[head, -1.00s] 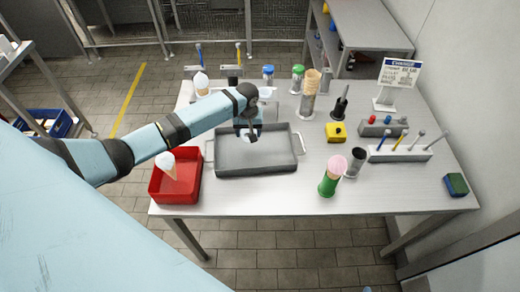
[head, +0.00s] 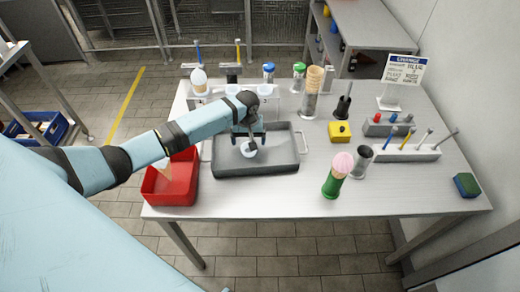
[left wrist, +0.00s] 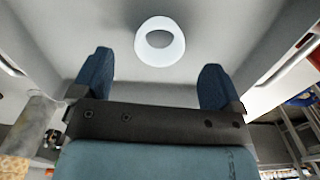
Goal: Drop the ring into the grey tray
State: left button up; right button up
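The white ring (head: 249,151) shows just below my left gripper, over the floor of the grey tray (head: 284,158). I cannot tell whether it rests on the tray floor or is just above it. My left gripper (head: 249,137) is open above the tray, its two blue fingers spread. In the left wrist view the ring (left wrist: 160,56) lies beyond the open fingertips and apart from both fingers, with the grey tray surface behind it. My right gripper is not in view.
A red bin (head: 181,187) stands left of the tray. A green holder with a pink-topped cone (head: 332,184) and a dark cylinder (head: 361,161) stand to the right. A white rack is behind the tray. The table's front strip is clear.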

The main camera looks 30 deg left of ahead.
pick_arm(q)
jog(key=shift+r, duration=0.35)
notch_tip(320, 180, up, 13)
dwell(0.3)
jog(key=shift+d, duration=0.1)
